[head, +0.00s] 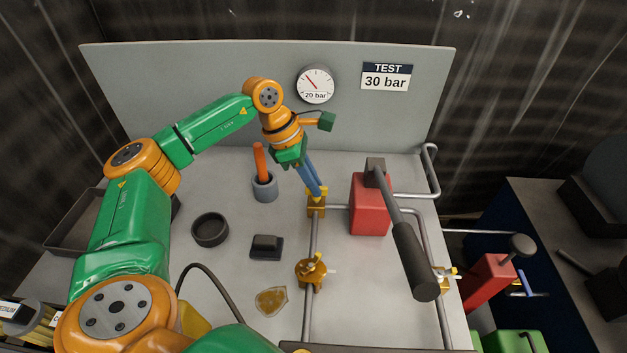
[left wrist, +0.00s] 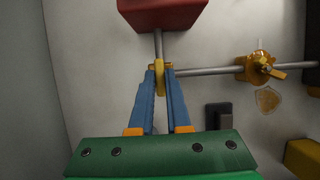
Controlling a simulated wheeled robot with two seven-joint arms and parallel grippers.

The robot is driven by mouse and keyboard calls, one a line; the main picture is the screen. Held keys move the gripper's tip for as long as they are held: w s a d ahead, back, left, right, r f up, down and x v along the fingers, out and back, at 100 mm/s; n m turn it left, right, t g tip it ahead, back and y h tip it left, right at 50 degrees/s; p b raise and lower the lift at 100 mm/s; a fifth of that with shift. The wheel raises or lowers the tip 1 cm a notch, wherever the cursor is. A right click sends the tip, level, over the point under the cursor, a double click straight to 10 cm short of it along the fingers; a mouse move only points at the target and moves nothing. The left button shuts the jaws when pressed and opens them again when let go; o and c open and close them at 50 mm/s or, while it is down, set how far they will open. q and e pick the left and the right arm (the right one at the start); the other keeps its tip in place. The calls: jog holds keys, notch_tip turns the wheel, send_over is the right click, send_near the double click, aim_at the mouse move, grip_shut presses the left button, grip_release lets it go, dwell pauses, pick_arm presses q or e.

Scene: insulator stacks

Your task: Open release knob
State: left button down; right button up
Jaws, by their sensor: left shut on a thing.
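The release knob appears to be the yellow knob (head: 317,191) on a brass block (head: 316,208) in the pipe line, left of the red pump body (head: 371,212). My left gripper (head: 319,194) reaches down to it from above, its two blue fingers shut on the knob. In the left wrist view, the yellow knob (left wrist: 159,78) sits between the fingertips (left wrist: 159,71), with the pipe passing behind it. The knob's turned angle is hard to tell. My right gripper is not in view.
A pressure gauge (head: 316,85) and a "TEST 30 bar" sign (head: 386,77) are on the back panel. A second brass valve (head: 311,270) stands nearer on the pipe. The pump's dark lever (head: 407,240) leans toward the front. A dark ring (head: 210,230) and a grey cup (head: 265,188) stand left.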

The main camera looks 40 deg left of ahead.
pick_arm(q)
jog(key=shift+n, duration=0.3)
jog(key=n+t+y+b, duration=0.1)
jog(key=n, duration=0.2)
jog(key=shift+s+d+f+n, duration=0.1)
jog(key=shift+n, duration=0.3)
jog(key=n+t+y+b, duration=0.1)
jog(key=n+y, duration=0.1)
jog(key=n, duration=0.2)
jog(key=shift+d, duration=0.15)
jog(key=n+y, duration=0.1)
jog(key=n, duration=0.1)
jog(key=n+b, duration=0.1)
jog(key=n, duration=0.2)
jog(key=shift+d+y, duration=0.1)
jog(key=shift+y, duration=0.3)
jog(key=shift+n+g+y+b, duration=0.3)
jog(key=shift+n+y+b, duration=0.25)
jog(key=shift+n, duration=1.35)
jog(key=c, duration=0.9)
grip_release()
